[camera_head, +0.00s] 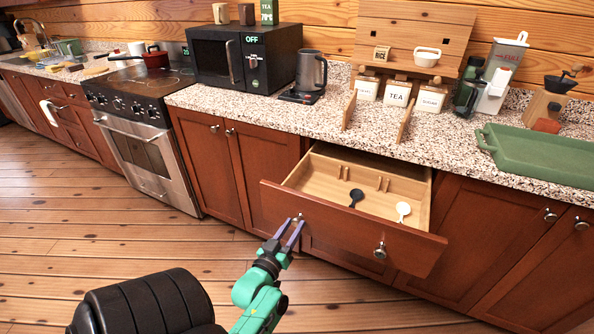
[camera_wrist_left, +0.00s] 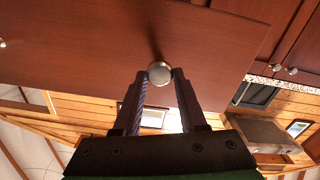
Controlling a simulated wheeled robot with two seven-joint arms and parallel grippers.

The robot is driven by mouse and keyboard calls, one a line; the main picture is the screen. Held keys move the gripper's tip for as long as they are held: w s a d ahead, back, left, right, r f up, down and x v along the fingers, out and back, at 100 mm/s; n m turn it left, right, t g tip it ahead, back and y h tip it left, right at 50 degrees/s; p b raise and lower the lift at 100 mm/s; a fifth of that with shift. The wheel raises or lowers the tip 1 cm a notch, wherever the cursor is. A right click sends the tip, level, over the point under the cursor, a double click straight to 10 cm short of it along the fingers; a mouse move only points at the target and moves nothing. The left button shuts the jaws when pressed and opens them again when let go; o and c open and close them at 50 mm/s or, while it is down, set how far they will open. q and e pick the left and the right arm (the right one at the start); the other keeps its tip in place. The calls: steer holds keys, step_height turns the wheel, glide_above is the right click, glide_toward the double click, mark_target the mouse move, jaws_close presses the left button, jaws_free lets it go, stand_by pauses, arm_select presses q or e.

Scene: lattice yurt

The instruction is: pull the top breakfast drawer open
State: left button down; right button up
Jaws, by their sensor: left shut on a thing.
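The top breakfast drawer (camera_head: 350,226) under the counter stands pulled well out in the head view. Inside it a black spoon (camera_head: 356,196) and a white spoon (camera_head: 403,209) lie on the pale wooden bottom. Its front has a knob near the left end and another knob (camera_head: 380,251) near the right end. My left gripper (camera_head: 293,228) is at the left knob. In the left wrist view, its two fingers are shut on the round metal knob (camera_wrist_left: 159,73), one on each side. My right gripper is not in either view.
The counter (camera_head: 440,141) above holds a black microwave (camera_head: 245,57), a kettle (camera_head: 310,70), labelled canisters (camera_head: 397,95) and a green tray (camera_head: 540,157). A stove (camera_head: 140,125) stands further left. The wooden floor (camera_head: 150,245) in front is clear.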

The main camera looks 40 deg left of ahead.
arm_select(q)
steer(key=shift+s+d, duration=0.1)
steer(key=shift+s, duration=0.05)
steer(key=shift+c, duration=2.3)
jaws_free()
steer(key=b+v, duration=0.1)
steer(key=v, duration=1.3)
steer(key=shift+s, duration=0.25)
steer(key=shift+d+f, duration=0.1)
steer(key=shift+d, duration=0.05)
